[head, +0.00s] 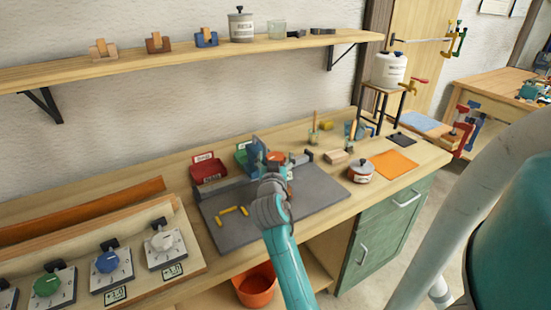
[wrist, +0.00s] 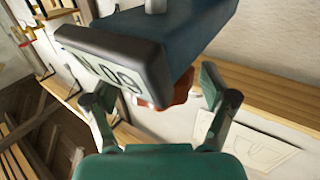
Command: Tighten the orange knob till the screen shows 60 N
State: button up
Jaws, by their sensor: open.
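The orange knob (wrist: 180,90) shows in the wrist view, partly hidden behind the dark blue body (wrist: 165,30) of a device. The grey-framed screen (wrist: 110,68) on that device is seen tilted and upside down. Its digits seem to include 60, but I cannot read the whole line surely. My gripper (wrist: 157,88) is open, with one finger on each side of the knob. I cannot tell whether either finger touches it. In the head view my gripper (head: 272,165) is at the device over the grey mat (head: 305,200), and my wrist hides much of it.
A round tin (head: 361,172) and an orange sheet (head: 393,164) lie to the right. A dial panel (head: 105,265) is at the left.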

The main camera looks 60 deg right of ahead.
jog(key=v, duration=1.2)
dwell(0.4)
jog(key=a+f+n+t+y, duration=0.5)
jog(key=a+f+n, duration=0.1)
jog(key=a+f, duration=0.45)
jog(key=s+a+f+n+t+y, duration=0.1)
jog(key=s+a+f+n+y, duration=0.25)
jog(key=a, duration=0.45)
jog(key=s+a+f+n+t+y, duration=0.1)
jog(key=s+a+f+n+y, duration=0.15)
jog(key=s+a+f, duration=0.35)
jog(key=s+a+r+y, duration=0.2)
jog(key=s+a, duration=0.2)
jog(key=s, duration=0.4)
jog(key=s+a+r+n+y, duration=0.1)
jog(key=s+a+y, duration=0.2)
jog(key=s+a, duration=0.2)
jog(key=v, duration=0.3)
jog(key=shift+a, duration=0.15)
jog(key=shift+s, duration=0.1)
